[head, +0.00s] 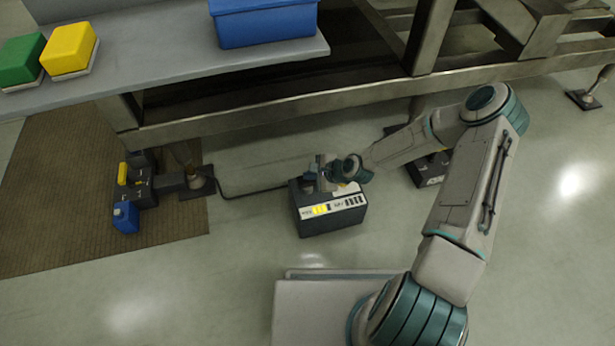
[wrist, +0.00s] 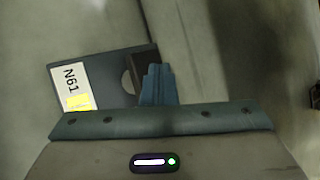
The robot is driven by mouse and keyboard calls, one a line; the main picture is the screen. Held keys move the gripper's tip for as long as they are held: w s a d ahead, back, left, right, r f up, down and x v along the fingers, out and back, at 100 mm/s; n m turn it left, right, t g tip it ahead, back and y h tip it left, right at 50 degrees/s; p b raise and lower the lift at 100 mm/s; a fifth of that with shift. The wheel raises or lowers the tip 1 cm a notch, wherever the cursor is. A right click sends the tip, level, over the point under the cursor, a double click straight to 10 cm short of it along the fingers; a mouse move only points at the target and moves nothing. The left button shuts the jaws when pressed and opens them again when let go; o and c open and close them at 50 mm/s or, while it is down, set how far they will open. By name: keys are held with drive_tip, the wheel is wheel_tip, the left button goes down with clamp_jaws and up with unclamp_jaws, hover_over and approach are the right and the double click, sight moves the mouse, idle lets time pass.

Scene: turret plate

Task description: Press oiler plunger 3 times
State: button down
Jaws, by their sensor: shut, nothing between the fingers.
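A dark box (head: 333,218) with a white, yellow and black label on its front stands on the floor below the bench, near the middle of the head view. I take it to be the oiler, but cannot be sure. My gripper (head: 318,178) is over its top; the fingers hide part of it, and no plunger can be made out. In the wrist view the gripper (wrist: 157,85) is shut and empty beside a dark box top (wrist: 112,78) with a label reading N61 and a yellow patch. Whether the fingertips touch it, I cannot tell.
A second dark box (head: 423,172) stands partly behind my arm. A grey bench (head: 180,68) with a blue bin (head: 262,25) overhangs the floor behind.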

drive_tip(key=shift+f, duration=0.3)
drive_tip(key=shift+r, duration=0.1)
idle(0.4)
drive_tip(key=shift+r+p, duration=1.05)
drive_tip(key=shift+r, duration=0.35)
wheel_tip(320, 180, up, 5)
drive_tip(key=p, duration=0.4)
idle(0.3)
